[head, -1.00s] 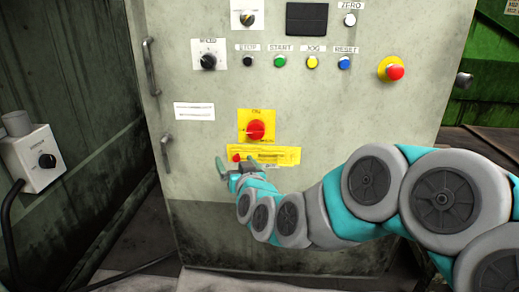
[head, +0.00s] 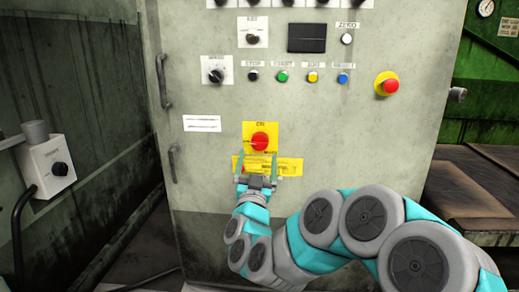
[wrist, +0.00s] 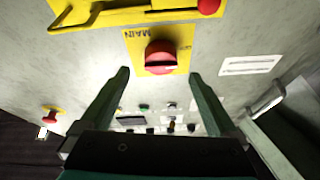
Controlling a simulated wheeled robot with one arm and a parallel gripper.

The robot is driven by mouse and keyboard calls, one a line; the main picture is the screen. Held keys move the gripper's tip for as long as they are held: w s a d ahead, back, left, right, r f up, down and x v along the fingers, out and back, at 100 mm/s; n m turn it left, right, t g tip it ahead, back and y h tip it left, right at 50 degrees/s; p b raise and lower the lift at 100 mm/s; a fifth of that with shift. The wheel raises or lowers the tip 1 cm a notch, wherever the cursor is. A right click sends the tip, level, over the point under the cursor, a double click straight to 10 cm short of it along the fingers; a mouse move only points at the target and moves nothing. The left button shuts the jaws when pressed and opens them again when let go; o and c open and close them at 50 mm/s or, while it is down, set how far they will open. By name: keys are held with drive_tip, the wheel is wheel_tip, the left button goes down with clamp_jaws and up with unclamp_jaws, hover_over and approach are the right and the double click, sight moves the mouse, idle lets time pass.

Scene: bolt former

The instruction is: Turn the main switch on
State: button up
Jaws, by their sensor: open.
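The main switch (head: 259,142) is a red rotary knob on a yellow plate on the front of the grey cabinet. It also shows in the wrist view (wrist: 160,58), with "MAIN" lettering on its plate. My gripper (head: 257,164) is just below the knob in the head view, with its two fingers apart and pointing up. In the wrist view my gripper (wrist: 160,80) has its fingertips on either side of the knob's line, with the knob past them. I see nothing between the fingers, and contact with the knob cannot be made out.
A red emergency button (head: 388,85) is at upper right. A row of buttons and selector knobs runs above. Cabinet handles (head: 163,82) stick out at left. A small control box (head: 47,166) stands at far left.

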sight(260, 145)
drive_tip(key=shift+x, duration=2.6)
drive_tip(key=c, duration=1.3)
